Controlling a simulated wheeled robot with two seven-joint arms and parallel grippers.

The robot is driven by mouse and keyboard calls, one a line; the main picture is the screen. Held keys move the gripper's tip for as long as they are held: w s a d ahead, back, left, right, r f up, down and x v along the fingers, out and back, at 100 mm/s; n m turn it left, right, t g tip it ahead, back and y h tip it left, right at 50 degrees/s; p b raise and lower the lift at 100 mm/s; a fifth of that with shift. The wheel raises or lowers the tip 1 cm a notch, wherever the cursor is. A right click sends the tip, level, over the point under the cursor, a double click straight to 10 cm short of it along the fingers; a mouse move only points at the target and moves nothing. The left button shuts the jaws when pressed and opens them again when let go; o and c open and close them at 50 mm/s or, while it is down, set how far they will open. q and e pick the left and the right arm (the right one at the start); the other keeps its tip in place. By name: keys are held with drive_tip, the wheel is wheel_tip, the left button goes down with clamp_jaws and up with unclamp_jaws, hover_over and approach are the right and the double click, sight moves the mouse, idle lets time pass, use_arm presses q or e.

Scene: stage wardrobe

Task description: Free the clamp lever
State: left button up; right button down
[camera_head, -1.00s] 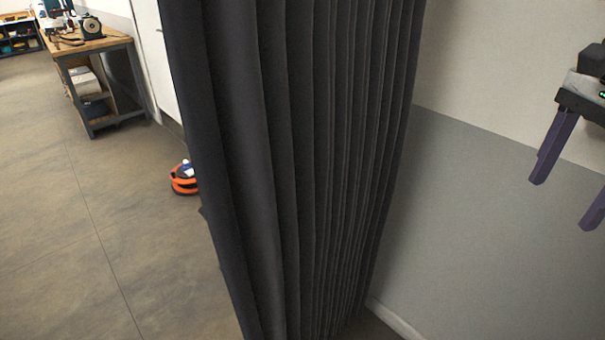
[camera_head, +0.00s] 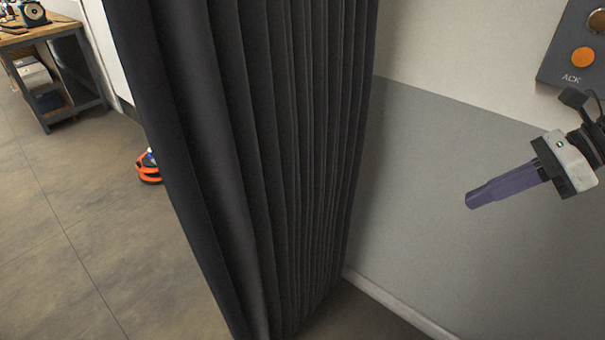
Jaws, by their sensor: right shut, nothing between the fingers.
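My right gripper (camera_head: 472,199) is at the right of the head view, in front of the grey lower wall. Its purple fingers are shut together with nothing between them, and they point left and slightly down. It is apart from the curtain. No clamp lever can be made out in the head view. A dark, pleated curtain (camera_head: 255,150) hangs through the middle and hides what is behind it. My left gripper is not in view.
A grey panel (camera_head: 556,72) with an orange button and an ACK label is on the wall at upper right. A workbench (camera_head: 45,32) stands at upper left.

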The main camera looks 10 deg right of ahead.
drive_tip(key=s+f+m+t+h, duration=0.2)
drive_tip(key=f+m+t, duration=0.3)
drive_tip(key=f+m, duration=0.85)
drive_tip(key=s+f+m+t+h, duration=0.2)
drive_tip(key=f+m+t, duration=0.3)
drive_tip(key=f+m, duration=0.8)
drive_tip(key=s+a+f+m+g, duration=0.1)
drive_tip(key=s+a+f+m, duration=0.2)
drive_tip(key=a+m, duration=0.3)
drive_tip(key=s+a+f+m+g+h, duration=0.1)
drive_tip(key=s+a+f+m+g, duration=0.1)
drive_tip(key=s+a+m, duration=0.3)
drive_tip(key=s+a+f+m+g, duration=0.2)
drive_tip(key=s+a+f+m, duration=0.2)
drive_tip(key=a, duration=0.4)
drive_tip(key=f+m, duration=0.1)
drive_tip(key=m, duration=0.1)
drive_tip(key=shift+m+h, duration=0.3)
drive_tip(key=shift+m, duration=0.05)
drive_tip(key=shift+f, duration=0.1)
